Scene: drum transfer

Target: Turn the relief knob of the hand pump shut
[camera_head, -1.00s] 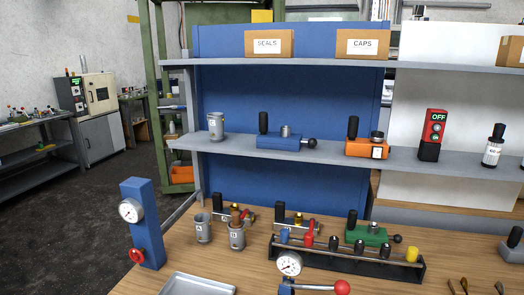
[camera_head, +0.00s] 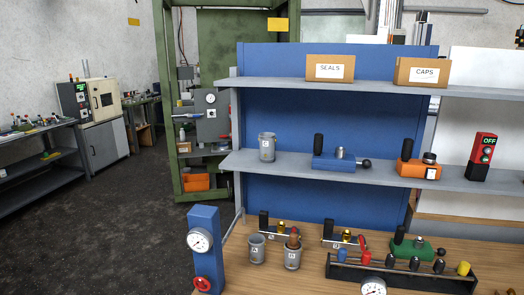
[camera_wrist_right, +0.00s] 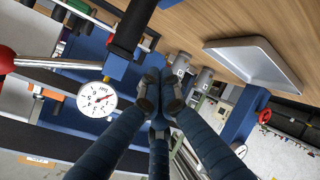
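A blue post (camera_head: 205,231) with a white gauge (camera_head: 200,240) and a red knob (camera_head: 203,284) stands at the bench's left end. I cannot tell which is the hand pump. In the right wrist view, my right gripper (camera_wrist_right: 161,88) points over the bench, its dark fingers converging with tips close together. Whether it is shut is unclear; I see nothing held. A red knob (camera_wrist_right: 264,116) shows well to its right. My left gripper is in no view.
The green frame (camera_head: 164,100) stands behind the bench (camera_head: 250,285). A shelf (camera_head: 290,172) with fixtures and cups is above the bench. A rack (camera_head: 400,278) and cups stand on it. A tray (camera_wrist_right: 250,60) shows in the wrist view. Dark floor (camera_head: 110,220) at left is clear.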

